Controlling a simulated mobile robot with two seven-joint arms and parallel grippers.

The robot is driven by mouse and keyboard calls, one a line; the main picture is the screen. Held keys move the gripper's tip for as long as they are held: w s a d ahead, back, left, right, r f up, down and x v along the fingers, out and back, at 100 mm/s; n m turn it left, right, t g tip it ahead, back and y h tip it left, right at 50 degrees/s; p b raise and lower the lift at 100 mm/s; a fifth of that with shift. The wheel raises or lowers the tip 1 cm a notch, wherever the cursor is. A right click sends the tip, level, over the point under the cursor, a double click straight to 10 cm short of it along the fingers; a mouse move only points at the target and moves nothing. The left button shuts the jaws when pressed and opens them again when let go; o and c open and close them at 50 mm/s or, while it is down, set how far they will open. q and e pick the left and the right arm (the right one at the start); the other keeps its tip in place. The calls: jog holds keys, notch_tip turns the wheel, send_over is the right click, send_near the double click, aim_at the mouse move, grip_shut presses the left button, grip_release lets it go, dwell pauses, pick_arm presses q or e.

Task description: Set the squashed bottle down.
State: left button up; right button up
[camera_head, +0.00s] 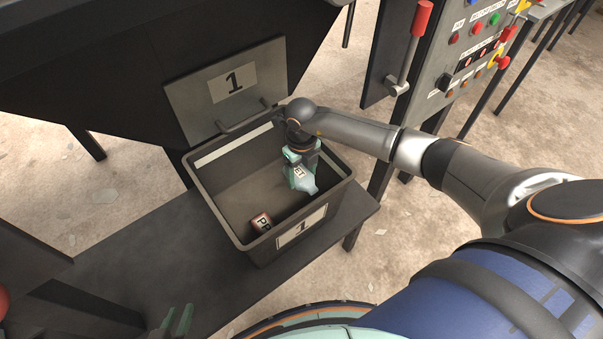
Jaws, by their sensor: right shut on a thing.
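The squashed bottle (304,184) is pale, clear bluish plastic with a white label showing dark letters. My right gripper (301,172) reaches in from the right and is shut on it. It holds the bottle tilted inside the mouth of the dark bin marked 1 (205,200), near its right side. I cannot tell whether the bottle touches the bin. My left gripper (178,320) shows only as two greenish fingers at the bottom left edge. They stand apart with nothing seen between them.
A small red, lettered item (261,223) lies in the bin's front corner. The bin's raised lid (232,88) stands behind it. The bin sits on a dark bench (130,255). A control panel (465,60) with a red-handled lever (421,20) is at upper right.

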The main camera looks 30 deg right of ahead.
aim_at(302, 174)
jog(key=shift+r+p, duration=1.4)
jog(key=shift+r, duration=0.85)
